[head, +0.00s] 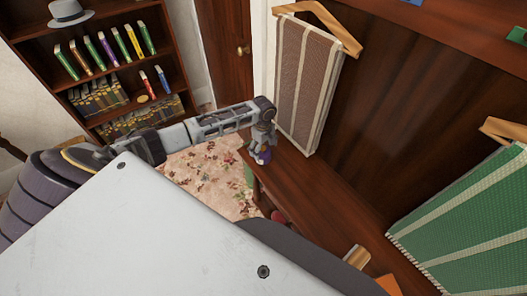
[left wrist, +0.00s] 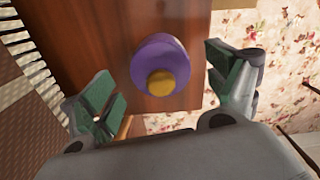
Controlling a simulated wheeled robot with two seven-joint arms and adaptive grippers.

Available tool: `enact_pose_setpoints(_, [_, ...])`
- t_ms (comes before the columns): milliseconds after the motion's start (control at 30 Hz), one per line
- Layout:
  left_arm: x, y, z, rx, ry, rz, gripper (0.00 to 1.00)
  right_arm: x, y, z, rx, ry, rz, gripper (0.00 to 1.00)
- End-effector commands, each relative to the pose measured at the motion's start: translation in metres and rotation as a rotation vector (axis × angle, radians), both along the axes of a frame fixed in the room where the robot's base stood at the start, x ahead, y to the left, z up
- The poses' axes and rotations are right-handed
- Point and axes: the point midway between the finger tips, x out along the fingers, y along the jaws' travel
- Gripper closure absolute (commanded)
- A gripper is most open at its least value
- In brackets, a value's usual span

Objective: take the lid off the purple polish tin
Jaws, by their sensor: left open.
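The purple polish tin (head: 264,157) stands on the brown wooden bench near its far end, right at my left gripper (head: 262,143). In the left wrist view, the tin (left wrist: 147,62) shows as a round purple shape with a yellow-gold knob (left wrist: 161,83) facing the camera. The seam between lid and tin cannot be made out. My left gripper (left wrist: 163,85) is open, its green-padded fingers on either side of the tin with visible gaps. My right gripper is not in view.
The wooden bench (head: 330,200) runs along a dark panel hung with a brown striped cloth (head: 302,85) and a green striped cloth (head: 470,215). A wooden object (head: 357,257) lies nearer on the bench. A bookcase (head: 115,65) stands beyond the floral carpet (head: 210,178).

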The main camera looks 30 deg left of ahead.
Motion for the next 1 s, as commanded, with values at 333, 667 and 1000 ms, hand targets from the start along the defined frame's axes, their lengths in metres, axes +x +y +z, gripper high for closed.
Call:
enact_pose_setpoints(333, [0.0001, 0.0004, -0.0020, 0.001, 0.000, 0.000, 0.12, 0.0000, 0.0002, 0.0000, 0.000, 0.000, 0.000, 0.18])
enact_pose_setpoints(667, [0.0000, 0.0005, -0.0018, 0.001, 0.000, 0.000, 0.34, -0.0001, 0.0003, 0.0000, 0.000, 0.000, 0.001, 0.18])
enact_pose_setpoints(1000, [-0.0003, 0.0006, -0.0024, 0.001, 0.001, 0.000, 0.77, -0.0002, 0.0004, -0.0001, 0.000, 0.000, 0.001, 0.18])
